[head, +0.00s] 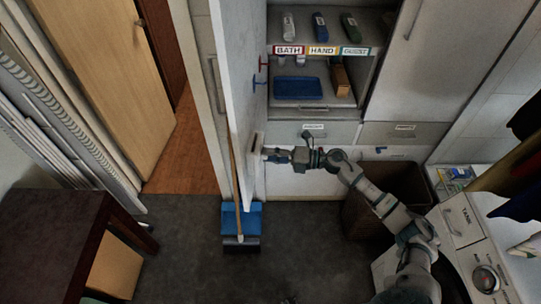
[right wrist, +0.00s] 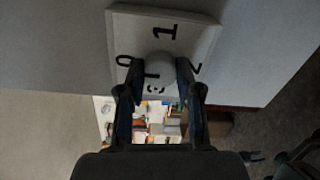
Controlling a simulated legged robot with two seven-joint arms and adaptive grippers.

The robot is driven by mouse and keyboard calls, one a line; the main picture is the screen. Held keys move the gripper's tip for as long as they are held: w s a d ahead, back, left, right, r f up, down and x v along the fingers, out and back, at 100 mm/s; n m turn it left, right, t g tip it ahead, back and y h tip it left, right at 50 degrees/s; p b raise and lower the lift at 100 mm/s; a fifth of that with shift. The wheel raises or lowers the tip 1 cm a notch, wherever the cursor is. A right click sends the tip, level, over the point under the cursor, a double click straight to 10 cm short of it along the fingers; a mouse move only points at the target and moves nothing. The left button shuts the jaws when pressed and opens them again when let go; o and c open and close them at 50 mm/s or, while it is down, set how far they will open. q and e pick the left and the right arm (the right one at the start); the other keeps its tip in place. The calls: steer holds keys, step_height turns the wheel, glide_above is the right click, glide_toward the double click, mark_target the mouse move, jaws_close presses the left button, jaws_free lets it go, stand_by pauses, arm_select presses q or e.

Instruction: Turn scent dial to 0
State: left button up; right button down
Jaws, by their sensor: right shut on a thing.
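The scent dial is a pale round knob (right wrist: 160,66) on a light square plate (right wrist: 192,28) in the right wrist view. The plate bears the digits 0 at the left, 1 at the top, 2 at the right, and a partly covered 3 below. A dark mark shows at the knob's lower left; I cannot tell for sure which digit it points to. My right gripper (right wrist: 158,80) is shut on the knob, one finger on each side. In the head view my right gripper (head: 268,155) reaches left to the white door panel (head: 241,80). My left gripper is not in view.
Shelves labelled BATH, HAND and GUEST (head: 320,50) stand behind, with a blue tray (head: 298,88) below. A blue dustpan with a broom (head: 241,220) is on the dark floor. A brown bin (head: 365,215) and a washer (head: 470,250) are at the right.

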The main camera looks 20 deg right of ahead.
steer(key=shift+s+f, duration=0.15)
steer(key=shift+f, duration=0.25)
steer(key=c, duration=0.8)
jaws_free()
steer(key=shift+o, duration=0.2)
steer(key=shift+r, duration=0.15)
steer(key=shift+d+r, duration=0.1)
steer(key=v, duration=1.2)
